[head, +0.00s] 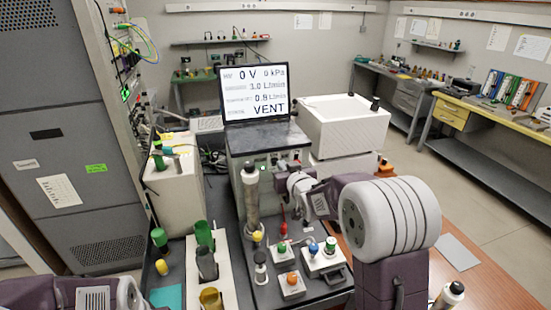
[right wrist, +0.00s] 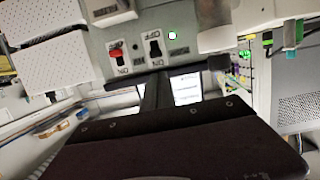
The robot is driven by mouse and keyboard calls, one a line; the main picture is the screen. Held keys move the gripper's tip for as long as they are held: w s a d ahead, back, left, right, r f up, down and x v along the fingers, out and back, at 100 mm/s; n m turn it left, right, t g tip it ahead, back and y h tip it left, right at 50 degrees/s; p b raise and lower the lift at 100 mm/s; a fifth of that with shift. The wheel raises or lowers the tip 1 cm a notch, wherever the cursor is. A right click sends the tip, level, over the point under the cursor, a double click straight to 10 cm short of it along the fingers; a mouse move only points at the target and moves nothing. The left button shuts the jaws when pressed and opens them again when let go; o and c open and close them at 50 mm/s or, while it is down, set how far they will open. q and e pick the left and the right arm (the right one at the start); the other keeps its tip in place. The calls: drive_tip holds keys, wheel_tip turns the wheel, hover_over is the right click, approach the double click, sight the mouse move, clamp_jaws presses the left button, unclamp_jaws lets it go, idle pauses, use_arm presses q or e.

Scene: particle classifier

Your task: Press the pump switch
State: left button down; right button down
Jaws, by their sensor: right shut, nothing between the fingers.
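The instrument's front panel (right wrist: 190,50) carries two rocker switches in the right wrist view, one red (right wrist: 116,55) and one black (right wrist: 155,48). Both have small labels, and I cannot tell which is the pump switch. A small green light (right wrist: 172,35) glows beside them. My right gripper (right wrist: 157,82) is shut and empty, its tips pointing at the panel just by the switches; I cannot tell if it touches. In the head view the right gripper (head: 279,170) is at the front of the dark instrument box (head: 255,142), and my wrist partly hides the panel. Only part of my left arm shows, at bottom left.
A screen (head: 254,93) on the box reads 0 V, 0 kPa and VENT. A clear column (head: 251,200) stands close left of my right gripper.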

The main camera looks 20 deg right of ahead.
sight(275, 164)
drive_tip(key=p+x, duration=0.1)
drive_tip(key=x, duration=0.5)
drive_tip(key=shift+w+d, duration=0.15)
drive_tip(key=shift+w, duration=0.05)
drive_tip(key=shift+w+f+p, duration=0.25)
drive_tip(key=shift+w+p, duration=0.1)
drive_tip(key=shift+w, duration=0.35)
wheel_tip(275, 164, down, 3)
drive_tip(key=b, duration=0.3)
drive_tip(key=shift+s+r, duration=0.1)
drive_tip(key=shift+s, duration=0.05)
